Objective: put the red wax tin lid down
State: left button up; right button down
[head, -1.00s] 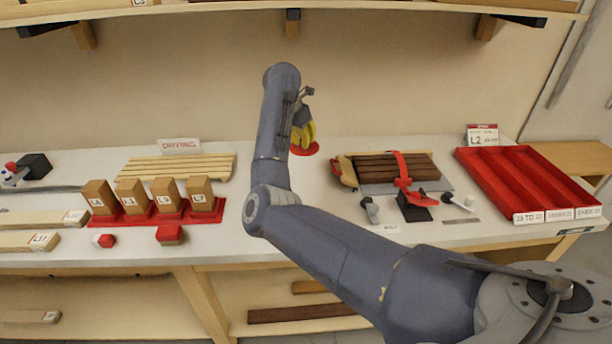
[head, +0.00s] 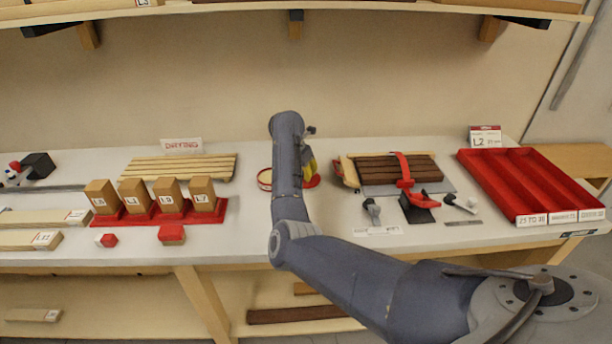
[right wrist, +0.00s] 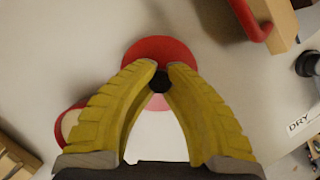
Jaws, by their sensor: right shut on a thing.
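The red wax tin lid (right wrist: 160,50) is a round red disc with a black knob (right wrist: 160,82). My right gripper (right wrist: 160,66) is shut on that knob. In the head view the lid (head: 314,182) shows at the right of my forearm, low at the bench top, and the yellow fingers (head: 311,167) are partly hidden by the arm. I cannot tell whether the lid touches the bench. The open wax tin (head: 264,179), red-rimmed with a pale inside, stands just left of the arm; it also shows in the right wrist view (right wrist: 70,122). My left gripper is out of view.
A slatted dark-brown wood piece with a red strap (head: 403,168) lies right of the lid, with small tools in front. A red divided tray (head: 530,180) is at far right. Pale slats (head: 180,168) and several labelled blocks (head: 160,195) stand left. Bare bench surrounds the lid.

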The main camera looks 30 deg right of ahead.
jog(key=shift+f, duration=0.4)
jog(key=shift+f, duration=0.1)
jog(key=c, duration=1.5)
grip_release()
jog(key=v, duration=1.2)
